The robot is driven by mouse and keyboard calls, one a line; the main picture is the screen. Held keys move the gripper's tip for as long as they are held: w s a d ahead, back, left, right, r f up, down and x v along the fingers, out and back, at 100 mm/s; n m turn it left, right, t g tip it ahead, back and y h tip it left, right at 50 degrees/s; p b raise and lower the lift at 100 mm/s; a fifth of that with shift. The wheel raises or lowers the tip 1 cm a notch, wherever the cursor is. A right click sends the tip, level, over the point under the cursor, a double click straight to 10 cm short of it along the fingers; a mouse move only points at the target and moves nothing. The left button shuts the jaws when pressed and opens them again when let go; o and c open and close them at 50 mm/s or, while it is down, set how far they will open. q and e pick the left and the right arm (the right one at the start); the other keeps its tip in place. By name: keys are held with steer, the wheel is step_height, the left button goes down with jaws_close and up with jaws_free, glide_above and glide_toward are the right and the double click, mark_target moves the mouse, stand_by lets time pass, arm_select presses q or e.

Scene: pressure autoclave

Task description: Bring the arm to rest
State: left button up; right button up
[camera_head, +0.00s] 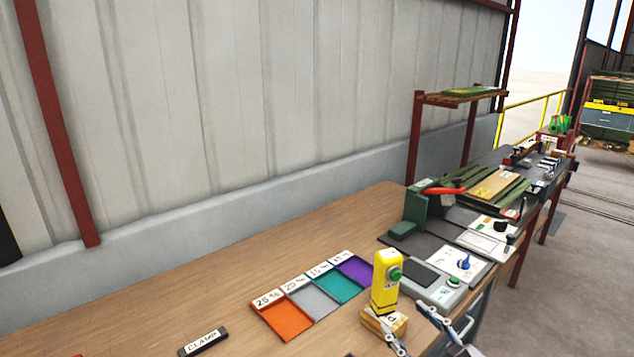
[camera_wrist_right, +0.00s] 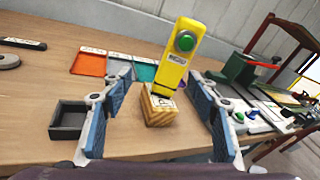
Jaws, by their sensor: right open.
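My right gripper (camera_head: 428,330) shows at the lower edge of the head view, by the front of the wooden bench (camera_head: 222,262). In the right wrist view its two blue-padded fingers (camera_wrist_right: 160,100) stand wide apart with nothing held between them. Beyond the fingers is a yellow device (camera_head: 386,280) with a green button; it also shows in the wrist view (camera_wrist_right: 178,62). It stands upright on or just behind a small wooden block (camera_head: 385,324); I cannot tell which. The gripper appears apart from both. My left gripper is not in view.
Orange (camera_head: 282,320), grey (camera_head: 313,302), teal (camera_head: 338,285) and purple (camera_head: 357,268) trays lie left of the device. A black open box (camera_wrist_right: 68,120) is near the left finger. A green press-like machine (camera_head: 416,207) and control panels (camera_head: 462,263) stand right. The bench's back-left is clear.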

steer(key=s+a+f+n+g+h, duration=0.1)
steer(key=s+a+f+n+g, duration=0.15)
steer(key=s+f+n, duration=0.45)
steer(key=s+a+f+n+g, duration=0.2)
steer(key=s+f+n+g, duration=0.2)
steer(key=f+n, duration=0.3)
steer(key=s+d+f+n+g+h, duration=0.2)
steer(key=s+f+n+g, duration=0.1)
steer(key=s+n, duration=0.6)
steer(key=s+d+f+n+g+h, duration=0.2)
steer(key=s+f+n+g, duration=0.15)
steer(key=s+n, duration=0.5)
step_height(320, 180, down, 25)
steer(key=s, duration=0.1)
steer(key=s+d+f+g, duration=0.1)
steer(key=s+d+f, duration=0.2)
steer(key=s+f, duration=1.4)
steer(key=shift+s+f+g, duration=0.4)
steer(key=shift+s, duration=0.15)
